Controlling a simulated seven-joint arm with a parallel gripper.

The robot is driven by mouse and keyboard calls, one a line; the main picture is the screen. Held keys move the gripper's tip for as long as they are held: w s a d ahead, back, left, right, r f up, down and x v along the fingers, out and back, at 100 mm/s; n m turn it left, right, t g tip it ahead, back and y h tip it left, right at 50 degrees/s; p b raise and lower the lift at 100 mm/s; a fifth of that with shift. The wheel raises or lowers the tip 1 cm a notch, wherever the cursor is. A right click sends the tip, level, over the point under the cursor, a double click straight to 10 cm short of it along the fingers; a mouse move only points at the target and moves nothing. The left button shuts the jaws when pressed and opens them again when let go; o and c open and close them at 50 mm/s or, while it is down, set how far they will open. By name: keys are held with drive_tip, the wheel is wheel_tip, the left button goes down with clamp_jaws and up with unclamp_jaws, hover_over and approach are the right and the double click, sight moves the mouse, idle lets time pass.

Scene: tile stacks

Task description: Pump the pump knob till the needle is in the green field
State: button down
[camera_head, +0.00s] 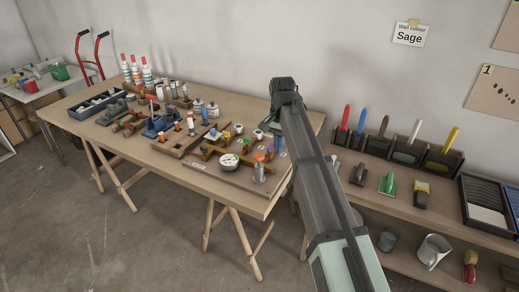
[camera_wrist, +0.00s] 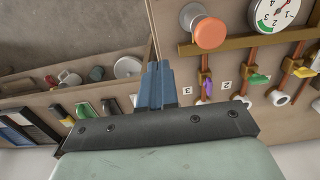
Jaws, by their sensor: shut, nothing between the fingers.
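The pump knob (camera_head: 259,157) is orange and sits on top of a grey upright cylinder near the table's front right corner. In the wrist view the orange knob (camera_wrist: 210,32) is right of my fingers, apart from them. The round white gauge (camera_head: 229,160) is left of the pump; part of it shows in the wrist view (camera_wrist: 272,14), with numbers on its face. I cannot make out where its needle stands. My gripper (camera_head: 279,146) has blue fingers pointing down, right of the pump. In the wrist view the gripper (camera_wrist: 157,66) is shut and empty.
Purple (camera_wrist: 207,88), green (camera_wrist: 258,79) and yellow (camera_wrist: 316,62) handles sit on copper-coloured pipes beside the gauge. Red-and-white cones (camera_head: 136,70) and tool trays crowd the table's left side. A lower shelf with brushes (camera_head: 387,183) stands at the right.

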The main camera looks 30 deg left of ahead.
sight(260, 156)
drive_tip(key=s+a+r, duration=0.1)
drive_tip(key=a+r, duration=0.1)
drive_tip(key=r, duration=0.4)
drive_tip(key=s+a+r, duration=0.2)
drive_tip(key=a+r, duration=0.1)
drive_tip(key=r, duration=0.3)
drive_tip(key=shift+a+t, duration=0.3)
drive_tip(key=shift+f, duration=0.1)
drive_tip(key=f, duration=1.4)
drive_tip(key=shift+w+a, duration=0.25)
drive_tip(key=shift+w, duration=0.05)
drive_tip(key=shift+f, duration=1.45)
